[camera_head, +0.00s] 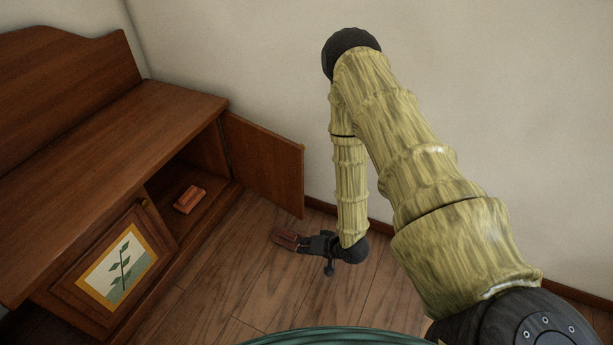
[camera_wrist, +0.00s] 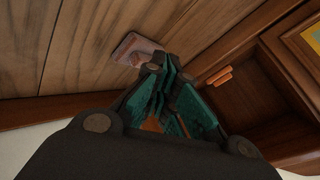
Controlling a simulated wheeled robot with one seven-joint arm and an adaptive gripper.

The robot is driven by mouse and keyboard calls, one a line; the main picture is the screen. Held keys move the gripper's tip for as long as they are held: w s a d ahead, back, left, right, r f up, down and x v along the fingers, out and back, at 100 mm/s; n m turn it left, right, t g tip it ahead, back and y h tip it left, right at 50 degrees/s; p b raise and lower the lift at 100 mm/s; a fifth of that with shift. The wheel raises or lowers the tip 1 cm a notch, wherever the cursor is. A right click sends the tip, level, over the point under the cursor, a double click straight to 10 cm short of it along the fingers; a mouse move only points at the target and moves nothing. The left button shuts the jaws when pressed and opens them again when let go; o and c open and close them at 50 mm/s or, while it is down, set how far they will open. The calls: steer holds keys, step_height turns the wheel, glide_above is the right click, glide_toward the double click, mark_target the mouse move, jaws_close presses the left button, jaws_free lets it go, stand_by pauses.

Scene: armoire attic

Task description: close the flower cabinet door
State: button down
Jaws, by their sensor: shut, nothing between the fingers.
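A brown wooden cabinet (camera_head: 175,100) fills the left of the head view. Its right-hand door (camera_head: 265,165) stands wide open, with its inner face towards me; its outer face is hidden. The left door (camera_head: 85,290) bears a framed plant picture (camera_head: 120,268) and looks closed. My gripper (camera_head: 303,243) is low over the floor, in front of the open door and apart from it in the picture. In the wrist view its teal fingers (camera_wrist: 165,72) are together, with nothing seen between them. The open door cannot be made out clearly there.
A small reddish-brown block (camera_head: 189,199) lies in the open compartment; it also shows in the wrist view (camera_wrist: 219,76). A flat reddish object (camera_wrist: 137,48) lies beyond my fingertips, seemingly on the floor. A wall (camera_head: 230,50) stands behind.

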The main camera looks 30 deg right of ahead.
steer(key=w+d+r+m+t+y+p, duration=0.1)
steer(key=w+d+r+m+t+y, duration=0.2)
steer(key=d+r, duration=0.4)
steer(key=w+d+r+m+t+y, duration=0.1)
steer(key=w+d+r+t+y, duration=0.1)
steer(key=w+d+r+y, duration=0.5)
steer(key=w+a+f+h+b, duration=0.1)
steer(key=w+a+h+b, duration=0.1)
steer(key=w, duration=0.4)
steer(key=shift+a+f+h+b, duration=0.35)
steer(key=shift+a+b, duration=0.55)
steer(key=shift+b, duration=0.3)
steer(key=shift+a, duration=0.1)
